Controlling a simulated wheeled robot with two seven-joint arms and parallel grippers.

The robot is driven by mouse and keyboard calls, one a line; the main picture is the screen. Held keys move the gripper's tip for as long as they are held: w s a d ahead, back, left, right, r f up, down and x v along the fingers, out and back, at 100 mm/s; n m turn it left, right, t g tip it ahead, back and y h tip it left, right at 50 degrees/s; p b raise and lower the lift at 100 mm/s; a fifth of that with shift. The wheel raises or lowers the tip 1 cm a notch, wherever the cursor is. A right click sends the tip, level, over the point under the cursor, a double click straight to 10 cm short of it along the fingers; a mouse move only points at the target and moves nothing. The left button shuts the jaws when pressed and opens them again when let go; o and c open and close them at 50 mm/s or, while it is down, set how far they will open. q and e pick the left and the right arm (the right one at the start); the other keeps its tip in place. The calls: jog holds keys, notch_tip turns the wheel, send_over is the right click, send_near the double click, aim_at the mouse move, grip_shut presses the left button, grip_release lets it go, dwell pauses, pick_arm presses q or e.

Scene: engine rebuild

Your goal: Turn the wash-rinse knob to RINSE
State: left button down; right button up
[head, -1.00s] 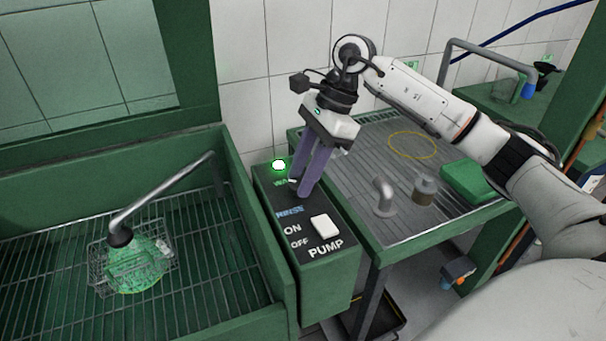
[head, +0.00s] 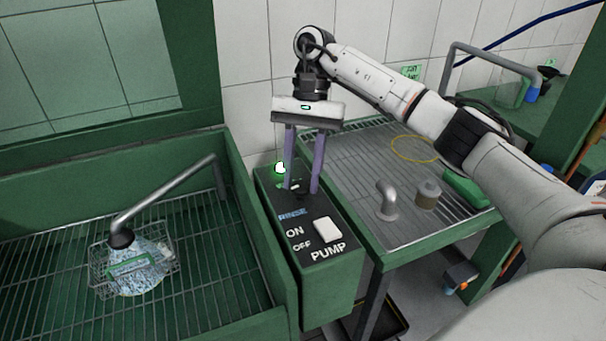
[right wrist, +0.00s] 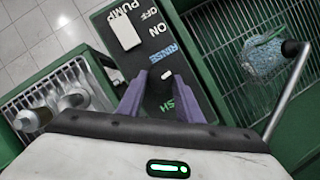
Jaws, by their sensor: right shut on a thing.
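The wash-rinse knob (head: 296,187) is a dark knob with a small white mark, on the upper part of the green control box (head: 330,280). My right gripper (head: 301,190) points down with its two purple fingers on either side of the knob, shut on it. The RINSE label (head: 292,214) shows in front of the knob; the WASH label is mostly hidden by the fingers. In the right wrist view the fingertips (right wrist: 153,75) close around the knob, with the RINSE label (right wrist: 172,50) beside them and part of WASH showing between them. My left gripper is not in view.
A white pump switch (head: 328,230) with ON and OFF labels sits on the box front. Left is a sink with a spout (head: 160,192) over a wire basket (head: 98,262). Right is a ribbed drain table (head: 350,165).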

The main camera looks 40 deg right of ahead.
jog(key=shift+w+a+r+n+g+h, duration=0.1)
jog(key=shift+n+g+h, duration=0.25)
jog(key=shift+n, duration=0.85)
jog(key=o, duration=1)
jog(key=shift+p, duration=0.3)
jog(key=p+v, duration=0.3)
jog(key=v, duration=0.7)
jog(key=shift+r, duration=0.1)
